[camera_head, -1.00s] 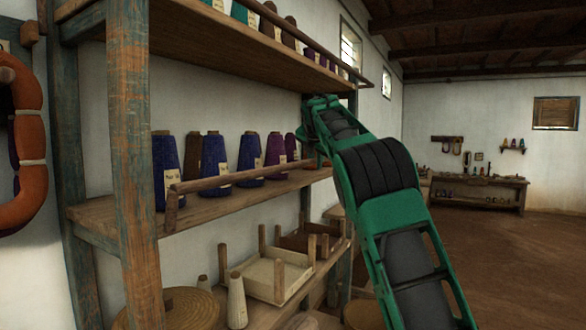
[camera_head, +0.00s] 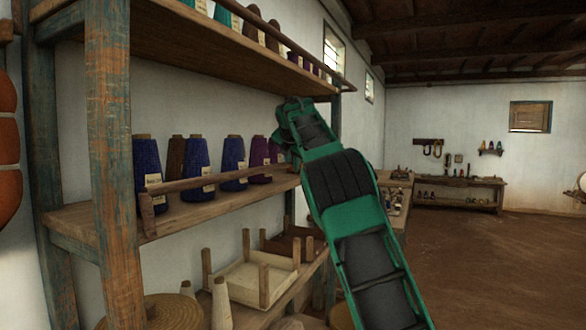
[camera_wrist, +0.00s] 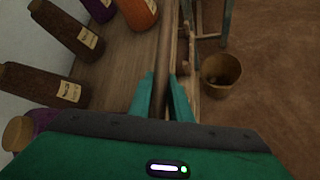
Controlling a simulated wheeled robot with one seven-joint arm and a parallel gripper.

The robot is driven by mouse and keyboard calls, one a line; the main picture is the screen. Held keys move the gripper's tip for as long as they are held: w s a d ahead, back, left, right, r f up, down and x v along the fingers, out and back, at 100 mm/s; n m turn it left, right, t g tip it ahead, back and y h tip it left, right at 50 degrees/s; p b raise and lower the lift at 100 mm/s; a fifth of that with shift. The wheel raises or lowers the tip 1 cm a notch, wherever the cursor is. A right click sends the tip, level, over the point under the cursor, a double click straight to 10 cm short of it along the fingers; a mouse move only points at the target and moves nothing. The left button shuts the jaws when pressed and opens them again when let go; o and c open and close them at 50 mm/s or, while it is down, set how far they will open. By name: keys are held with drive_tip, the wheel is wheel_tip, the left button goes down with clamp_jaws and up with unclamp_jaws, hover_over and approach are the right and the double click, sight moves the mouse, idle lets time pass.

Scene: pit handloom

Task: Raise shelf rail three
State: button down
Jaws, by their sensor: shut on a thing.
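A long brown wooden rail (camera_head: 215,178) runs along the front edge of the middle shelf (camera_head: 190,213), on a short upright at its near end. It stands above the board. My arm reaches its far part in the head view, where the gripper itself is largely hidden by the arm links. In the wrist view, the green fingers of my gripper (camera_wrist: 164,95) close on both sides of the rail (camera_wrist: 162,66), which runs away between them along the shelf edge. I cannot tell from a label which number this rail has.
Labelled yarn cones (camera_head: 147,172) stand behind the rail; brown cones (camera_wrist: 72,30) and an orange cone (camera_wrist: 138,12) show close in the wrist view. The upper shelf (camera_head: 200,45) overhangs. A basket (camera_wrist: 220,75) stands right of the shelf. Open floor (camera_head: 480,250) lies to the right.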

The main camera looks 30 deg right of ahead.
drive_tip(key=shift+w+r, duration=0.15)
drive_tip(key=c, duration=1.6)
unclamp_jaws()
drive_tip(key=shift+w, duration=0.1)
drive_tip(key=shift+c, duration=0.2)
drive_tip(key=v, duration=1)
drive_tip(key=shift+s, duration=0.25)
